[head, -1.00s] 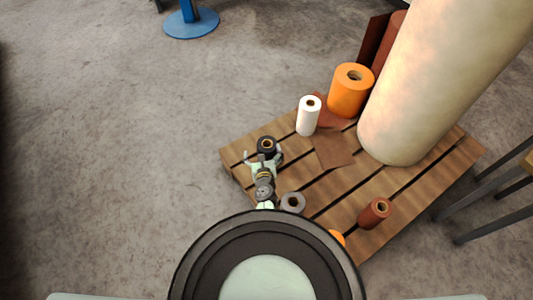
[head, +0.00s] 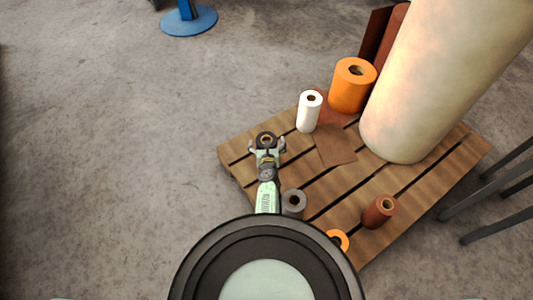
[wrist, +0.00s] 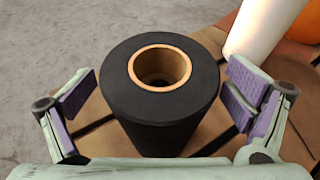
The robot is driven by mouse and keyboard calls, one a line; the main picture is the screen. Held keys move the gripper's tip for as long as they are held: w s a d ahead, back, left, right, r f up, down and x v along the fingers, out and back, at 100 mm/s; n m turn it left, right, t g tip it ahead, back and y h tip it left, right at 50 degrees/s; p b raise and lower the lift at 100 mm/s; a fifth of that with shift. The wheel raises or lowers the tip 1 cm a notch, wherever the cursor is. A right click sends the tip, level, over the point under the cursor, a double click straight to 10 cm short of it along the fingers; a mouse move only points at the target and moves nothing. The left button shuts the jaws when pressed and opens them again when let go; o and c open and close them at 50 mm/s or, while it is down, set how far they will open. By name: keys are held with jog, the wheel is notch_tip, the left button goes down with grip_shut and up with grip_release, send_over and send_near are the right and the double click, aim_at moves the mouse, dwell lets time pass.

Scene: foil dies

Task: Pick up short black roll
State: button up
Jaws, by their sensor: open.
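The short black roll (head: 266,138) stands upright near the left corner of the wooden pallet (head: 348,188). In the wrist view the black roll (wrist: 162,103) shows its tan core ring from above and fills the middle. My gripper (head: 267,153) is open, with one finger on each side of the roll. In the wrist view my gripper (wrist: 160,95) has purple pads left and right of the roll, with a visible gap on both sides. The lower part of the roll is partly hidden by my gripper in the head view.
A white roll (head: 309,112) and an orange roll (head: 352,87) stand behind to the right. A grey roll (head: 293,204) is close to my arm's right side. A large cream roll (head: 425,90) and a brown roll (head: 379,212) stand further right. Left of the pallet is bare floor.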

jog(key=shift+w, duration=0.1)
jog(key=shift+c, duration=0.2)
jog(key=c, duration=2)
